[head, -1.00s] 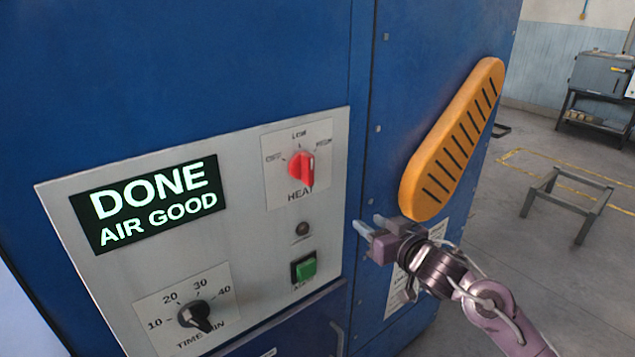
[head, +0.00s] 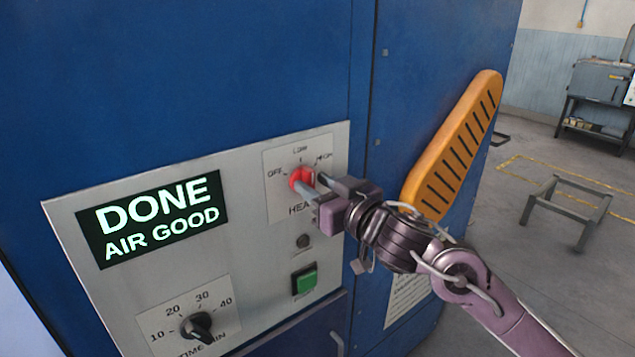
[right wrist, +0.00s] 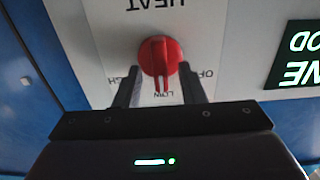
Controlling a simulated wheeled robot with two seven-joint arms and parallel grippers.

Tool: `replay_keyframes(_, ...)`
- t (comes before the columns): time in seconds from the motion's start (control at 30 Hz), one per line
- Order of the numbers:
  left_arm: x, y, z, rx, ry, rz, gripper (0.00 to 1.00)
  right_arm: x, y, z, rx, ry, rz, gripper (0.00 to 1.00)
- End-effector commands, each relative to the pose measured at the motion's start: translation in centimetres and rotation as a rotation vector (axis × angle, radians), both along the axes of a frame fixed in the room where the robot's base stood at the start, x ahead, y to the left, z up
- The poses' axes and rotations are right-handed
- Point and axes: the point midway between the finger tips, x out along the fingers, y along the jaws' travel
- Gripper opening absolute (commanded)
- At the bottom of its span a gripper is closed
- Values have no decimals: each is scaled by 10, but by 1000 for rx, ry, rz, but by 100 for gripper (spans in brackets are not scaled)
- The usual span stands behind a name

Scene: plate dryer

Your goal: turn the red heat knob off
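The red heat knob (head: 301,178) is on the grey control panel (head: 70,225), with OFF to its left, LOW above and HIGH to its right. My right gripper (head: 322,186) is at the knob, partly covering it. In the right wrist view the panel appears upside down; the knob (right wrist: 160,57) sits between the two fingers of the right gripper (right wrist: 160,85), with a gap on each side. The fingers look open. The knob's ridge points toward LOW in that view. My left gripper is not in view.
A lit display (head: 155,220) reads DONE AIR GOOD. A green button (head: 305,280) and a black timer knob (head: 197,327) are lower on the panel. An orange slotted handle or guard (head: 455,145) stands out right of the panel.

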Motion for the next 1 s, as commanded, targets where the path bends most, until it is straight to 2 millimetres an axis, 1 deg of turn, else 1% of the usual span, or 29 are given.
replay_keyframes(0.23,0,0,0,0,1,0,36,1,1,0,0,0,1,36)
replay_keyframes(0.5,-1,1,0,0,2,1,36,1,1,0,0,0,0,1)
replay_keyframes(0.77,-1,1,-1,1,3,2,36,1,1,-1,-7,-5,0,0)
replay_keyframes(1.0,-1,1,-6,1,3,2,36,0,1,-1,-75,-56,-1,0)
